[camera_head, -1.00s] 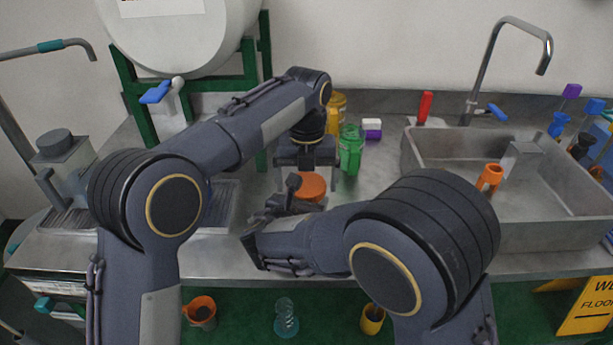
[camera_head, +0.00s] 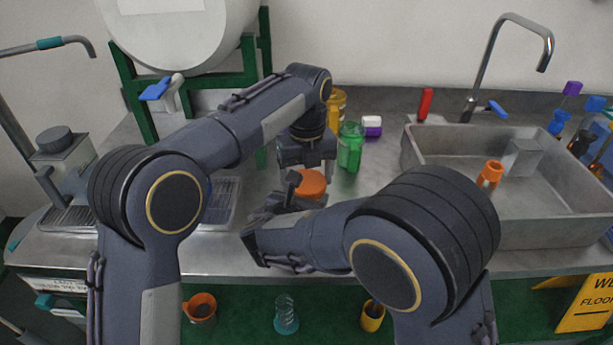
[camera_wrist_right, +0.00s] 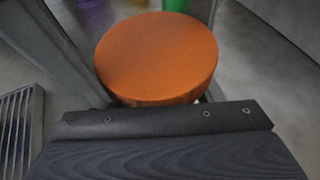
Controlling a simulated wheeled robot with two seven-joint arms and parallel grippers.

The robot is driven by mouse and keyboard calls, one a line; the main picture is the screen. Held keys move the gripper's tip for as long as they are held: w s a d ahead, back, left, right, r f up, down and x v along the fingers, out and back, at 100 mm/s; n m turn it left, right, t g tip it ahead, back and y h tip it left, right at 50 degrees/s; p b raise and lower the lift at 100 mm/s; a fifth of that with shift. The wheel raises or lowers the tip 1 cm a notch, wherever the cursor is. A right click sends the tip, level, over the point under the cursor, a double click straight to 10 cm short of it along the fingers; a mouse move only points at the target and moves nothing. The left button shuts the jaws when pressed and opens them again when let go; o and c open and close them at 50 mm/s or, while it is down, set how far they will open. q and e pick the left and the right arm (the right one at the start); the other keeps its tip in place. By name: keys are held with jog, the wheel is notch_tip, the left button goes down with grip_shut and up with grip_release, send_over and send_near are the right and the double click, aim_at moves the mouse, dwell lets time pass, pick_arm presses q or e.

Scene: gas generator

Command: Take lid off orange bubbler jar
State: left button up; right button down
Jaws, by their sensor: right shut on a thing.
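The orange lid (camera_head: 312,183) shows as a round disc near the front middle of the counter. In the right wrist view the lid (camera_wrist_right: 157,57) fills the upper middle, with a thin strip of the jar (camera_wrist_right: 165,102) below its rim. The rest of the jar is hidden by my arm. My right gripper (camera_head: 283,200) is shut on the jar, below the lid. My left gripper (camera_head: 307,163) points down just above and behind the lid, its fingers apart and seemingly empty. I cannot tell whether it touches the lid.
A green bottle (camera_head: 350,148) and a yellow bottle (camera_head: 337,105) stand close behind the lid. The sink (camera_head: 520,235) is to the right, a drain tray (camera_head: 222,205) to the left. Counter in front is partly clear.

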pick_arm(q)
jog(key=o, duration=0.4)
notch_tip(320, 180, up, 4)
jog(key=shift+r, duration=0.35)
jog(key=shift+c, duration=0.6)
notch_tip(320, 180, up, 3)
jog(key=m, duration=0.3)
jog(key=shift+d, duration=0.1)
jog(key=shift+f, duration=3.85)
